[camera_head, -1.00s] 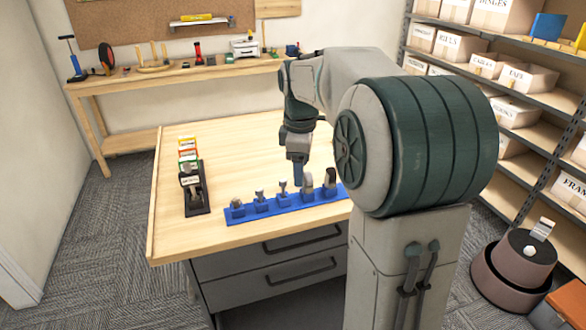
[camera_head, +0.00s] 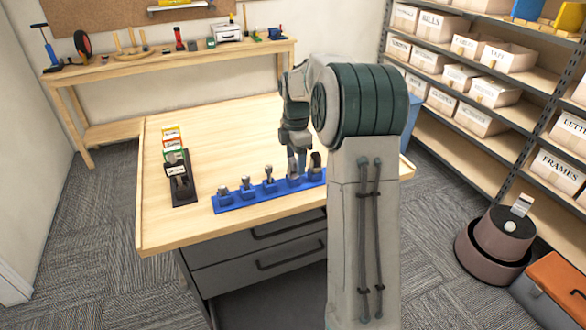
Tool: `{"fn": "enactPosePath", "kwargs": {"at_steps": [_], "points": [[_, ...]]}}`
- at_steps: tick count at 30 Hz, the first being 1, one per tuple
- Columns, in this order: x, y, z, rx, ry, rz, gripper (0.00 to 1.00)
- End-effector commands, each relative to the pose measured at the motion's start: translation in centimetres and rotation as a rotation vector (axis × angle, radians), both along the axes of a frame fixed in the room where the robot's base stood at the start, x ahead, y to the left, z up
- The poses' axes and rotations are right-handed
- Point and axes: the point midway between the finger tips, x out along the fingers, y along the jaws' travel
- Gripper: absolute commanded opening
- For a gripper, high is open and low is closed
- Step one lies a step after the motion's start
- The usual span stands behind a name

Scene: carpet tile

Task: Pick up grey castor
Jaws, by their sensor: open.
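A blue rack (camera_head: 240,205) lies along the front of the wooden table (camera_head: 215,130). It holds a row of small grey pieces in blue holders, such as one at the left end (camera_head: 224,195), a middle one (camera_head: 269,176) and a dark, taller one at the right end (camera_head: 316,160). They are too small for me to tell which is the grey castor. My gripper (camera_head: 295,169) points down over the right half of the rack, just left of the tall piece. It is open. It overlaps the piece behind or under it, and I cannot tell whether they touch.
A black stand (camera_head: 182,188) with labelled cards is on the table's left side. The table's middle is clear. Grey drawers (camera_head: 260,250) are below its front edge. A tool bench (camera_head: 170,70) stands behind. Shelves of boxes (camera_head: 480,90) and a round brownish bin (camera_head: 490,248) are at right.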

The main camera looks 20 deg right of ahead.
Motion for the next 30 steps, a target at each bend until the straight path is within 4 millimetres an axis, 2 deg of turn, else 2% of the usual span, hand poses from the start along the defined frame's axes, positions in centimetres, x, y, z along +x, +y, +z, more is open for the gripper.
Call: {"fn": "enactPosePath", "kwargs": {"at_steps": [4, 12, 21, 22, 24, 27, 30], "points": [[0.0, 0.2, -1.0, 0.0, 0.002, 0.0, 0.59], [0.0, 0.8, -4.8, 0.0, 0.001, 0.0, 0.59], [0.0, 0.8, -5.4, 0.0, -0.002, -0.001, 0.59], [0.0, 0.8, -5.4, 0.0, -0.001, -0.001, 0.54], [0.0, 0.8, -5.4, 0.0, -0.002, -0.001, 0.34], [0.0, 0.8, -5.4, 0.0, -0.001, -0.001, 0.11], [0.1, 0.8, -5.4, 0.0, -0.002, -0.001, 0.1]]}}
